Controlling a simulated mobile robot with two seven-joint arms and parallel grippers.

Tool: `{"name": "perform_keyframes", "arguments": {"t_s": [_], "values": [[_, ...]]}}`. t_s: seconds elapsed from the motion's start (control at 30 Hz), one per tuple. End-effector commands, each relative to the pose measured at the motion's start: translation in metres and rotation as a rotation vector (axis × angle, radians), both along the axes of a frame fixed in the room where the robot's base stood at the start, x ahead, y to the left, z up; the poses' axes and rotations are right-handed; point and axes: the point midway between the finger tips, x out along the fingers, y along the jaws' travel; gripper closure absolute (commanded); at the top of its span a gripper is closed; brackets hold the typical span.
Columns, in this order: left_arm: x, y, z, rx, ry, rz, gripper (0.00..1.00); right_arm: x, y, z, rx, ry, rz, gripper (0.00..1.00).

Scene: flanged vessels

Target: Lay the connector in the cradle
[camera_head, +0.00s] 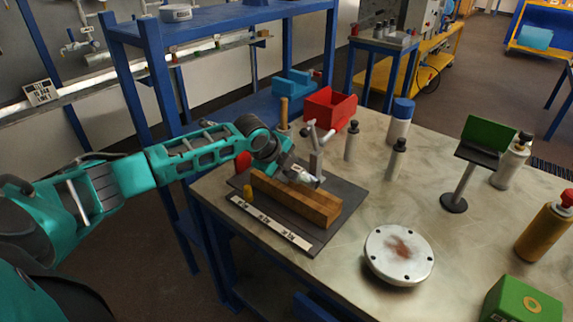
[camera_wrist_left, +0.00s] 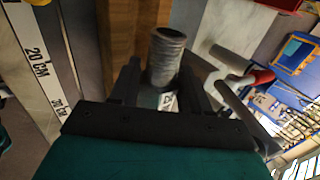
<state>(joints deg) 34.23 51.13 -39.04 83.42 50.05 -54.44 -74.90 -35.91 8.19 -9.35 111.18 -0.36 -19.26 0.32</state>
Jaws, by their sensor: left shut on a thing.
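My left gripper (camera_head: 304,177) is shut on the connector (camera_wrist_left: 166,58), a short grey threaded metal cylinder between the two dark fingers in the left wrist view. The cradle appears to be the long brown wooden block (camera_head: 296,203) on the dark mat; it also shows beside the connector in the left wrist view (camera_wrist_left: 124,28). In the head view the gripper is over the block's far right part. I cannot tell whether the connector touches the wood. My right gripper is not in view.
A grey metal stand with a crossbar (camera_head: 316,152) stands close behind the gripper. A ruler strip (camera_head: 268,222) lies along the mat's front. A red bin (camera_head: 329,109), grey bottles (camera_head: 397,159) and a round flange (camera_head: 399,255) are on the table. Bare tabletop lies right of the mat.

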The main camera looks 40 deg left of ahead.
Motion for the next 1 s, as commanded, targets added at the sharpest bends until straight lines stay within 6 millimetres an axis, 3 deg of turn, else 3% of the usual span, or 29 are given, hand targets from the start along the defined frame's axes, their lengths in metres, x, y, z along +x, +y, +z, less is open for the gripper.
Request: {"name": "perform_keyframes", "arguments": {"t_s": [0.1,1.0], "values": [[0.001,0.000,-0.006,0.000,-0.004,0.000,0.99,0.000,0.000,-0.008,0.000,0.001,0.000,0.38],[0.000,0.000,-0.016,-0.001,-0.001,-0.001,0.99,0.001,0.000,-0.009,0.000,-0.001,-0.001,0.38]]}}
